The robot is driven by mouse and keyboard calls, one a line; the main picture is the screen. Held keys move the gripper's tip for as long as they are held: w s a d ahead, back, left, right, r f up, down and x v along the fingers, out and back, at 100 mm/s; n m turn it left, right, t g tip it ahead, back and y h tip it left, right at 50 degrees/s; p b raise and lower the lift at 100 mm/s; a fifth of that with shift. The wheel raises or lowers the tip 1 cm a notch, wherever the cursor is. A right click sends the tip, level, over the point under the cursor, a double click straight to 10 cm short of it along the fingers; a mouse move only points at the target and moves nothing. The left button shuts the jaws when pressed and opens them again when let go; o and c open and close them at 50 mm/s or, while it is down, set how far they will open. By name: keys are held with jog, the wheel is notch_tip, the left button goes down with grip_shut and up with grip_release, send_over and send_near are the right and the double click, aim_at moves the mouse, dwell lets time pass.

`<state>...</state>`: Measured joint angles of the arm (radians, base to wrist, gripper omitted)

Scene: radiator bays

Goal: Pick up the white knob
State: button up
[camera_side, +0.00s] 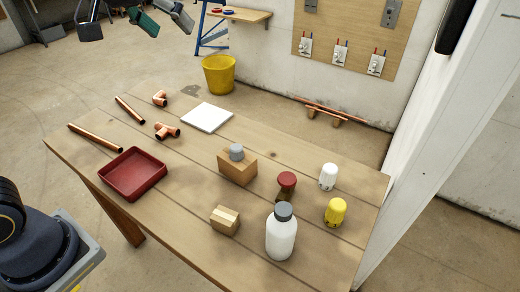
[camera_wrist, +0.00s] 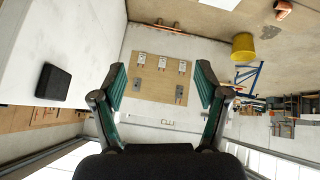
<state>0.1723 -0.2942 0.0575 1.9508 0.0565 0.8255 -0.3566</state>
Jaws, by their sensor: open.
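The white knob (camera_side: 328,176) stands on the right part of the wooden table (camera_side: 95,150) in the side view. It is behind the yellow knob (camera_side: 335,211) and to the right of the red knob (camera_side: 287,181). My gripper (camera_side: 117,27) shows at the top left of the side view, partly cut off, high and well away from the knob. In the wrist view my gripper (camera_wrist: 160,83) is open, with green pads apart and nothing between them. The wrist view does not show the white knob.
A white bottle (camera_side: 281,233), wooden block (camera_side: 225,220) and wooden box with a grey knob (camera_side: 237,166) stand near the knobs. A red tray (camera_side: 133,174), white tile (camera_side: 207,117) and copper pipes (camera_side: 95,138) lie left. A white post (camera_side: 425,130) rises at right.

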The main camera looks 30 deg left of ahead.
jog(key=w+d+f, duration=0.2)
jog(key=w+d, duration=0.5)
jog(key=w, duration=0.3)
jog(key=m+g, duration=0.2)
jog(key=m, duration=0.1)
send_over(330, 168)
jog(key=s+a, duration=0.3)
jog(key=a, duration=0.2)
notch_tip(330, 168, down, 15)
jog(key=s+d+f+m+g, duration=0.1)
jog(key=s+d+f, duration=0.25)
jog(key=f, duration=0.25)
jog(key=x, duration=1)
jog(key=shift+w+d+f, duration=0.2)
jog(key=shift+w+d, duration=0.05)
jog(key=shift+w, duration=0.15)
jog(key=shift+x, duration=3.05)
jog(key=shift+s+d, duration=0.15)
jog(key=shift+d, duration=0.05)
jog(key=shift+c, duration=0.4)
jog(key=c, duration=1.2)
